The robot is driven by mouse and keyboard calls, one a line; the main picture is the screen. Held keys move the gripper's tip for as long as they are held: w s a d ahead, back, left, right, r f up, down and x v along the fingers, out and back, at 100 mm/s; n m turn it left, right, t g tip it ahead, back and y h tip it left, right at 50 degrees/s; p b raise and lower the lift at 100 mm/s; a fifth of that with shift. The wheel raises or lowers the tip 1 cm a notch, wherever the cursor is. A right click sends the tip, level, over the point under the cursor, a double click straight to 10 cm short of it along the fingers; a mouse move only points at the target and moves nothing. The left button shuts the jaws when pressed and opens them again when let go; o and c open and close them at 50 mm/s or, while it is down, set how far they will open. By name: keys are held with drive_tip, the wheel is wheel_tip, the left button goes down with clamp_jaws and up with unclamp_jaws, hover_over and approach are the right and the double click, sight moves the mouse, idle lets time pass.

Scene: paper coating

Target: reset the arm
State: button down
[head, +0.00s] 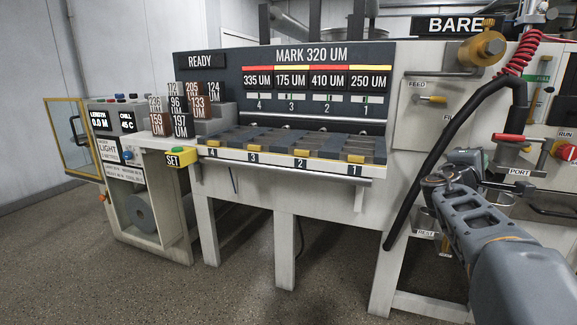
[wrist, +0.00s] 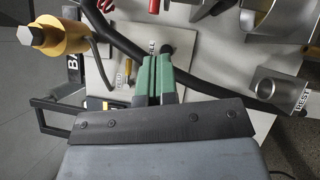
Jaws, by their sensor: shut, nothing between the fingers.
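My gripper (wrist: 160,62) shows in the wrist view as two green fingers side by side, shut with nothing between them. Behind the fingertips is the pale machine panel, with a round dark knob just past them. The fingers look apart from it, though the gap is hard to judge. In the head view my grey arm comes in from the lower right, in front of the right part of the machine. The fingers cannot be made out there.
The machine's slotted shelf (head: 278,158) spans the middle, under a "MARK 320 UM" display (head: 311,54). A black hose (head: 440,160) hangs close left of my arm. A brass roller end (head: 482,47) is above; it also shows in the wrist view (wrist: 60,38). Floor at left is clear.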

drive_tip(key=s+a+r+m+g+y+p, duration=0.4)
drive_tip(key=s+a+y+p, duration=0.4)
drive_tip(key=a+p, duration=0.5)
drive_tip(key=s+a+r+m+g+y+p, duration=0.4)
drive_tip(key=s+a+p, duration=0.8)
drive_tip(key=p, duration=1.4)
drive_tip(key=a+r+m+y, duration=0.1)
drive_tip(key=m+y, duration=0.1)
drive_tip(key=y, duration=0.1)
drive_tip(key=shift+s+r+y, duration=0.15)
drive_tip(key=shift+s+y, duration=0.05)
drive_tip(key=shift+y, duration=0.2)
drive_tip(key=shift+d, duration=0.1)
